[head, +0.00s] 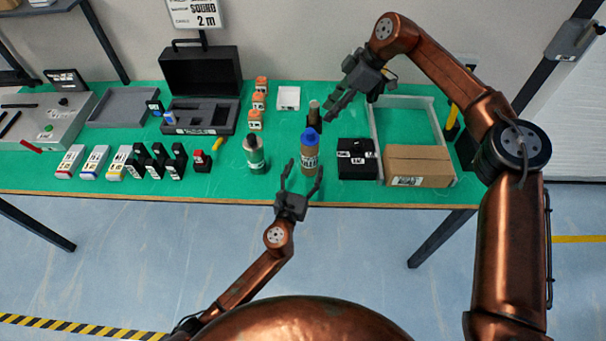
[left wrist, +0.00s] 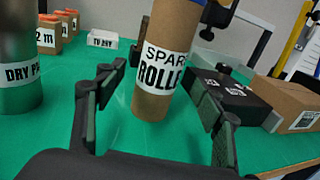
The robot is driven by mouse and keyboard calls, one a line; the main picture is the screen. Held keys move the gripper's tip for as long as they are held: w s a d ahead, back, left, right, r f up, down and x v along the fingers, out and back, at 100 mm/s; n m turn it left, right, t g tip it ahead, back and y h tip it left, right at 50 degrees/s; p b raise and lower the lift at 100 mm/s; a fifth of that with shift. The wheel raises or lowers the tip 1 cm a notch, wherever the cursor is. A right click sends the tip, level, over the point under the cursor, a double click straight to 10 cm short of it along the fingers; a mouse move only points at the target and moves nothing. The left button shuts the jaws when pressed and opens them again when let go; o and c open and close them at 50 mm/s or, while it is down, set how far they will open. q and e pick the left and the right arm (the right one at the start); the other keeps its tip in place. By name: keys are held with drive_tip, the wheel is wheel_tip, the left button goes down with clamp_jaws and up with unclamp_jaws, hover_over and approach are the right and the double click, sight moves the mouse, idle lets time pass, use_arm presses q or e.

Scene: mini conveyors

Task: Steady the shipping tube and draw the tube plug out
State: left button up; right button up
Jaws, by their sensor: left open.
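The shipping tube (head: 309,162) is a brown cardboard cylinder with a white label, upright near the table's front edge. The blue tube plug (head: 310,137) sits in its top. My left gripper (head: 303,170) is open and low at the tube's near side. In the left wrist view the tube (left wrist: 152,103) shows between the spread fingers, with a gap on each side. My right gripper (head: 329,114) is up and to the right of the plug, apart from it; its finger opening is unclear. The tube's top is cut off in the left wrist view.
A grey-green cylinder (head: 254,154) stands left of the tube, and a black box (head: 356,160) right of it. A cardboard box (head: 418,166) is farther right. A dark item with a brown top (head: 314,113) stands behind the tube. Orange-and-white boxes (head: 255,121) stand behind left.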

sight(307, 164)
use_arm(q)
drive_tip(key=shift+x, duration=2.6)
drive_tip(key=shift+c, duration=0.3)
drive_tip(key=c, duration=1.3)
drive_tip(key=shift+s+f, duration=0.1)
drive_tip(key=shift+f, duration=0.2)
